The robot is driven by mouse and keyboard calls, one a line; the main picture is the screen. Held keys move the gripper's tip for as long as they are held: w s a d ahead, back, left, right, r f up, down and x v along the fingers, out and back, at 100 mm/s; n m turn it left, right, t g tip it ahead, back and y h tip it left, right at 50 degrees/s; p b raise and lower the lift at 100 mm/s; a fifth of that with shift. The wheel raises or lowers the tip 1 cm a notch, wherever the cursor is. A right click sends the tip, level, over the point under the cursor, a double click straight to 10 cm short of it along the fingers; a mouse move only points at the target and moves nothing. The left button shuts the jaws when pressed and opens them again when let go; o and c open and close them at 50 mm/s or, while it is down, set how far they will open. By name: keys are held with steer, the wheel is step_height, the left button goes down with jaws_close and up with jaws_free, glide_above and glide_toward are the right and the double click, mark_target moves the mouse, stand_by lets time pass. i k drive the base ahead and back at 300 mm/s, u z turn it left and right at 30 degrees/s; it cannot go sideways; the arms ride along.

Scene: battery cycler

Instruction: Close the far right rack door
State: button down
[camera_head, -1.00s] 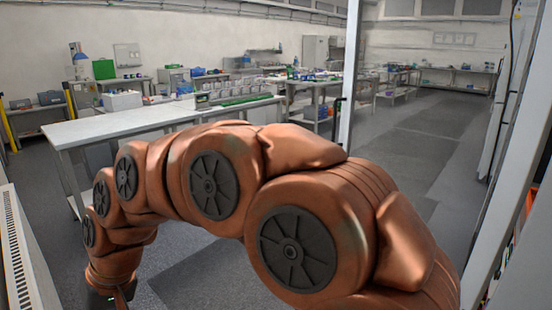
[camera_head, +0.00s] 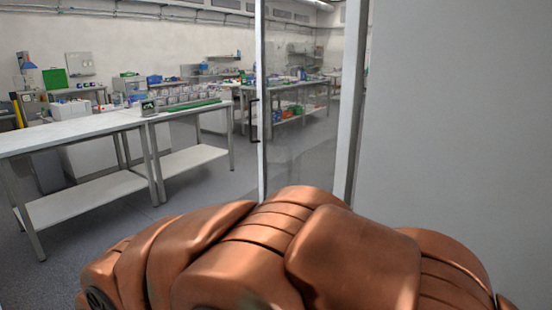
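A clear glass rack door (camera_head: 300,110) with pale upright frame edges stands in the middle of the head view, seen at an angle. A black bar handle (camera_head: 254,120) is on its left edge. Its right side meets a pale post (camera_head: 351,100) beside a large plain light-grey panel (camera_head: 450,120). I cannot tell how far the door stands open. My copper-coloured arm crosses the bottom of the view, in front of the door's lower part. My gripper is not in view.
A long white workbench (camera_head: 70,130) with a lower shelf stands at the left. More benches with equipment and bins (camera_head: 290,110) are behind the glass. Grey floor (camera_head: 195,195) is clear between the workbench and the door.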

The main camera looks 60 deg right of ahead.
mark_target(356, 26)
steer(key=u, duration=0.15)
steer(key=k, duration=0.3)
steer(key=z, duration=1.1)
steer(key=i, duration=1.2)
steer(key=u, duration=0.65)
